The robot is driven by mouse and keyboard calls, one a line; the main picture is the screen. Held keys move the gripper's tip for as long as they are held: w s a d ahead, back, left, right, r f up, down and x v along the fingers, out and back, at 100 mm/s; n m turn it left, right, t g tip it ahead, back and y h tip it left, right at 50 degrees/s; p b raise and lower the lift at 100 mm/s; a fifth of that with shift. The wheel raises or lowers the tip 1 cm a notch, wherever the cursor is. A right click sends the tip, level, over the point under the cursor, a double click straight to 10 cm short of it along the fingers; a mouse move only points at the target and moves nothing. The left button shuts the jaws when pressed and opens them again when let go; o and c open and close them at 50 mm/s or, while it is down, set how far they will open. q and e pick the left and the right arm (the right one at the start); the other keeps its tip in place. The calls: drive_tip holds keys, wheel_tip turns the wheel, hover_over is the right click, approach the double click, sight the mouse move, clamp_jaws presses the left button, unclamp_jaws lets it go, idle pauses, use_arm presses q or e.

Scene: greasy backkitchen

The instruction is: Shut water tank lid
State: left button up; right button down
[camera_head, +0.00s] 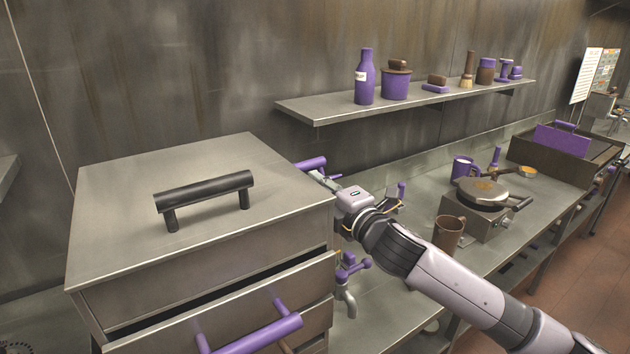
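The water tank is a steel box (215,318) at the left of the head view. Its broad flat steel lid (130,195) lies over the top and carries a black bar handle (205,192). A dark gap shows below the lid along the front; I cannot tell whether the lid is fully down. A purple bar handle (262,336) is on the front, and another purple handle (311,163) shows past the right rear side. My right gripper (320,177) is beside the lid's right edge, close to that rear handle. Its fingers are partly hidden, and contact is unclear. My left gripper is out of view.
A purple-handled tap (346,290) is at the tank's right side. The counter right of it holds a brown mug (448,234), a waffle iron (484,193), a purple mug (462,168) and a grill (560,145). A wall shelf (320,105) with bottles and jars runs above.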

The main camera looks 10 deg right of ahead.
drive_tip(key=shift+r, duration=0.2)
drive_tip(key=shift+s+d+f+b, duration=0.3)
drive_tip(key=shift+s+f+b, duration=0.2)
drive_tip(key=shift+s+f, duration=0.15)
drive_tip(key=c, duration=2)
unclamp_jaws()
drive_tip(key=o, duration=0.3)
drive_tip(key=shift+s+d, duration=0.15)
drive_tip(key=shift+s, duration=0.05)
drive_tip(key=shift+o, duration=0.8)
drive_tip(key=shift+w+f, duration=0.1)
drive_tip(key=shift+w, duration=0.05)
